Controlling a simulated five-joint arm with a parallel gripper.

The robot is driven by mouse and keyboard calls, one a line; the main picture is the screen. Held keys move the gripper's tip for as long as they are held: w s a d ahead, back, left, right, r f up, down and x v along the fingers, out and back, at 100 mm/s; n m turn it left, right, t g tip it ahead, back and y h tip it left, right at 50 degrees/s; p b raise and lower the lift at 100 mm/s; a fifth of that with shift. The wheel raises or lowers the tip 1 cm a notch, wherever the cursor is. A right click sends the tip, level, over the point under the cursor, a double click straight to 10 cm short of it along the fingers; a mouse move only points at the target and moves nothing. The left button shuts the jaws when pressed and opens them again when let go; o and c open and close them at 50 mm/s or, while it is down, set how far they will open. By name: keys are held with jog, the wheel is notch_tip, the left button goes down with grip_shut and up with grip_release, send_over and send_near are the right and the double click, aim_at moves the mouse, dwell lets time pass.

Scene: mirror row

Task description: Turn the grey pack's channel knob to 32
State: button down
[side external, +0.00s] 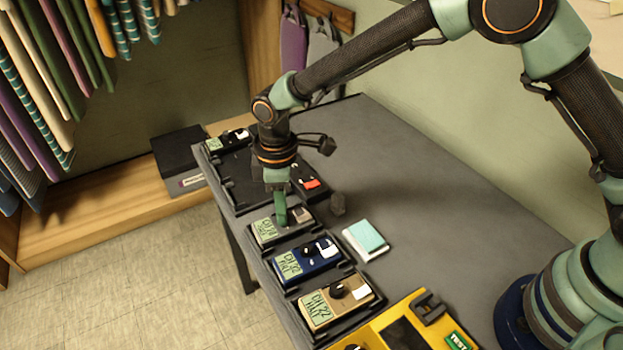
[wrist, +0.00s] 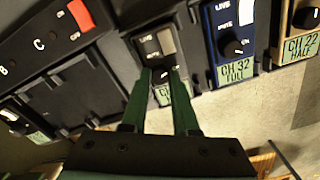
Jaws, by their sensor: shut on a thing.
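The grey pack (side external: 300,214) sits in the dock row between the blue pack (side external: 301,258) and an empty bay. It also shows in the wrist view (wrist: 149,45), with a light switch plate beside its dark face. My gripper (side external: 281,223) points down onto it, and its green fingers (wrist: 161,76) are shut on the dark channel knob (wrist: 160,74).
A yellow tester (side external: 418,318) is in front. A teal-topped pad (side external: 367,238) lies right of the row.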

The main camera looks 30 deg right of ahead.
jog(key=m, duration=0.4)
jog(key=shift+m, duration=1.9)
jog(key=c, duration=0.7)
grip_release()
jog(key=shift+o, duration=0.2)
notch_tip(320, 180, up, 12)
jog(key=shift+r, duration=0.1)
